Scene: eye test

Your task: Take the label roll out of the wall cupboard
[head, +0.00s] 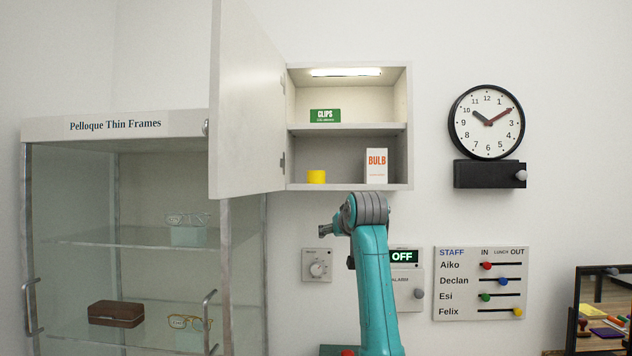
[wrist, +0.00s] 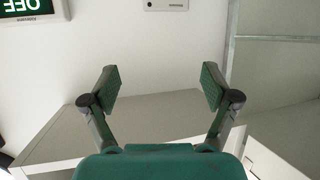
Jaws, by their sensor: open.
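The wall cupboard (head: 300,187) hangs open, its door (head: 245,110) swung out to the left. A short yellow cylinder (head: 316,177), which looks like the label roll, stands on the cupboard's bottom board at the left, near the door's hinge side. My gripper (wrist: 160,88) is open and empty in the wrist view, with its two fingers wide apart. The label roll and cupboard interior cannot be made out in that view. In the head view my arm rises below the cupboard; the gripper's fingers cannot be made out there.
A white BULB box (head: 376,166) stands right of the yellow cylinder. A green CLIPS box (head: 325,116) is on the shelf (head: 370,127) above. A glass display case (head: 120,124) stands left. A clock (head: 487,122), OFF panel (head: 404,257) and staff board (head: 481,284) are on the wall.

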